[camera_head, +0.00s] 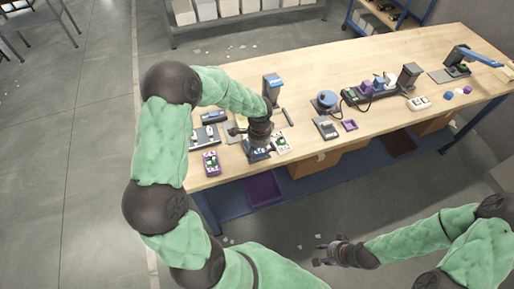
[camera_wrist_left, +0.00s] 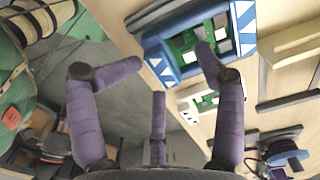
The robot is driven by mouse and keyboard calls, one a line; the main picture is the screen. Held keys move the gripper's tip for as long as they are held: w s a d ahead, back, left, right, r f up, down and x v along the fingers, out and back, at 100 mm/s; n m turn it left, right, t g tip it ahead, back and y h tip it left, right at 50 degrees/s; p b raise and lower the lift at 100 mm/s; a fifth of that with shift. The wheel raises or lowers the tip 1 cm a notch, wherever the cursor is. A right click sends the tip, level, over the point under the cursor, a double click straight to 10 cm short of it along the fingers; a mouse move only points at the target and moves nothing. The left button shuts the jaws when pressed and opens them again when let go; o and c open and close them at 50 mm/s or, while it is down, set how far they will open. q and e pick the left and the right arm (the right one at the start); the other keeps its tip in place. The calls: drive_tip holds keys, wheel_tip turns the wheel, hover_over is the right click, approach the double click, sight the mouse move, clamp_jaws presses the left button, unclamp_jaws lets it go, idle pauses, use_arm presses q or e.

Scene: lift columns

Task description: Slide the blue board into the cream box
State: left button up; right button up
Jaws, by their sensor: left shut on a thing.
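The blue board (camera_wrist_left: 160,55), a blue frame around a green circuit with white triangle marks, is at the upper middle of the left wrist view. In the head view it (camera_head: 257,155) is partly hidden below my left gripper (camera_head: 258,142), near the table's front left edge. My left gripper is shut on it; one purple finger (camera_wrist_left: 215,70) overlaps the board. A cream box-like piece with green inside (camera_head: 283,141) is just right of it, and shows below it in the wrist view (camera_wrist_left: 198,98). My right gripper (camera_head: 323,254) is open and empty, off the table's front.
A purple-framed module (camera_head: 211,163) and a dark module (camera_head: 213,117) are on the left of the wooden table (camera_head: 345,75). A blue-and-grey post (camera_head: 272,88) stands behind my left gripper. A blue round device (camera_head: 327,101) and a small purple tray (camera_head: 349,125) are to the right.

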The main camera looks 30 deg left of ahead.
use_arm(q)
drive_tip(key=shift+s+f, duration=0.1)
drive_tip(key=shift+s, duration=0.05)
drive_tip(key=shift+w+a, duration=0.2)
drive_tip(key=shift+a, duration=0.15)
drive_tip(key=shift+c, duration=0.2)
drive_tip(key=shift+w+a, duration=0.7)
drive_tip(key=shift+w+a+p, duration=0.35)
drive_tip(key=shift+w+a, duration=0.85)
drive_tip(key=shift+a, duration=0.2)
drive_tip(key=shift+w+a+p, duration=0.3)
drive_tip(key=shift+w+a, duration=0.9)
drive_tip(key=shift+a, duration=0.2)
drive_tip(key=shift+c, duration=0.2)
drive_tip(key=o, duration=0.9)
drive_tip(key=shift+w, duration=0.1)
drive_tip(key=shift+o, duration=0.2)
drive_tip(key=shift+r, duration=0.2)
wheel_tip(320, 180, up, 6)
drive_tip(key=p, duration=0.4)
